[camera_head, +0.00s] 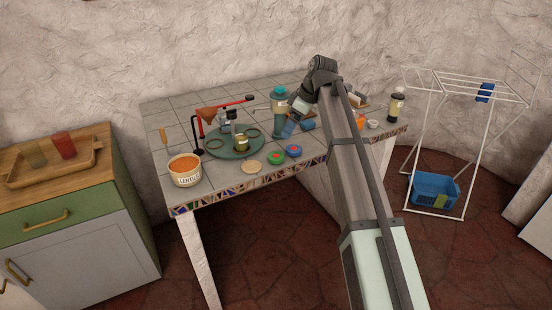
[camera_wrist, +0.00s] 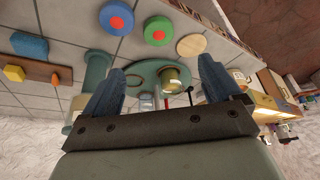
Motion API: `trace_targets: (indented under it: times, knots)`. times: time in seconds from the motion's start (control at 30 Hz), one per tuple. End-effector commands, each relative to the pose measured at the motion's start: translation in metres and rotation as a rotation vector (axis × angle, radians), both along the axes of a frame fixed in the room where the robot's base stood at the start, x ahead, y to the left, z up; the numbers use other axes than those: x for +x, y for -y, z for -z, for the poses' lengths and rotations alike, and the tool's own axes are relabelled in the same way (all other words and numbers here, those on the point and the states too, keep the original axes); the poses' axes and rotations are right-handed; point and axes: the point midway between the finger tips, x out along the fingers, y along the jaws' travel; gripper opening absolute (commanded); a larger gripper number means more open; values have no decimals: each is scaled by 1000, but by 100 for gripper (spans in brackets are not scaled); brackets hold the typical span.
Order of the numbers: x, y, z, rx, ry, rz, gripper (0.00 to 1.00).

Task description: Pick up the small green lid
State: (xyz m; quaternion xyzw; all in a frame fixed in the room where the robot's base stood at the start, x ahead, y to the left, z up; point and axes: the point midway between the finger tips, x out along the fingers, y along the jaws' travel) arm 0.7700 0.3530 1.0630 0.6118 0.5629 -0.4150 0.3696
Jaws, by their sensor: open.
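The small green lid (camera_head: 275,158) is a flat round disc with a red-orange knob, lying near the front edge of the tiled counter. In the wrist view the green lid (camera_wrist: 148,34) is near the top centre, unobstructed. A slightly larger blue lid (camera_wrist: 107,17) with a red knob lies close beside it; it also shows in the head view (camera_head: 293,151). My gripper (camera_head: 288,130) is behind the two lids and apart from them. In the wrist view my gripper (camera_wrist: 163,70) has its blue fingers spread, with nothing held between them.
A pale wooden disc (camera_head: 251,167) lies left of the green lid. Behind are a round green tray (camera_head: 233,153) with a brass-coloured container (camera_head: 241,143) and a tall teal bottle (camera_head: 279,104). A lentil tub (camera_head: 185,172) stands at the front left. The counter's mosaic edge (camera_head: 253,184) is close.

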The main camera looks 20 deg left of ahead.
Motion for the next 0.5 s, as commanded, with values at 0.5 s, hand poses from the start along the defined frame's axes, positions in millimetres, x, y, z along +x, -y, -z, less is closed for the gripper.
trace_targets:
  times: [0.5]
  knots:
    - [2, -25, 62, -2, 13, -30, 92]
